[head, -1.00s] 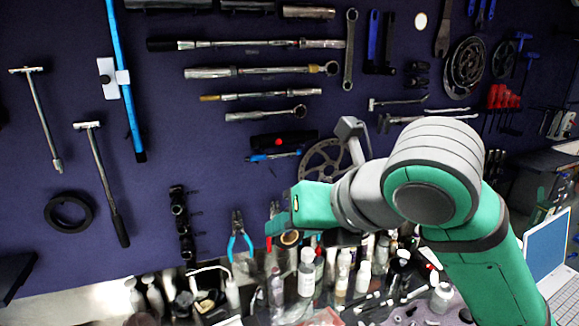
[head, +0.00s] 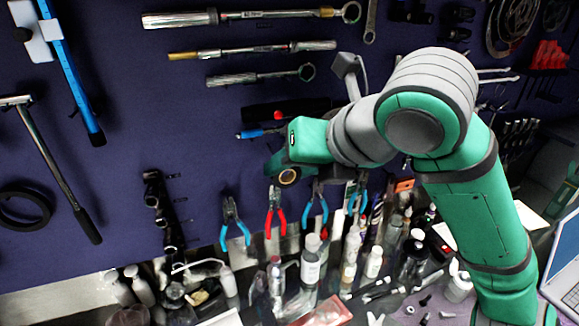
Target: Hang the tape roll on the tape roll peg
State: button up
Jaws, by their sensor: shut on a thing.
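My gripper (head: 281,162) is near the middle of the head view, in front of the dark tool wall. It is seen from behind and its fingers are largely hidden by my wrist. A small dark roll with a tan core, seemingly the tape roll (head: 288,177), shows at its lower end, and the gripper is shut on it. The roll appears apart from the wall and above the hanging pliers. I cannot make out which peg is the tape roll peg.
Blue-handled pliers (head: 232,222) and red-handled pliers (head: 275,212) hang below the gripper. Bottles (head: 310,262) crowd the bench beneath. A black column of holders (head: 163,210) and a black ring (head: 22,207) are on the wall to the left.

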jog(key=w+a, duration=0.2)
jog(key=w, duration=0.4)
jog(key=shift+w+f, duration=0.35)
jog(key=shift+f, duration=0.05)
dwell(0.5)
jog(key=shift+a, duration=0.1)
dwell(0.6)
jog(key=o, duration=1.1)
jog(key=shift+r, duration=0.1)
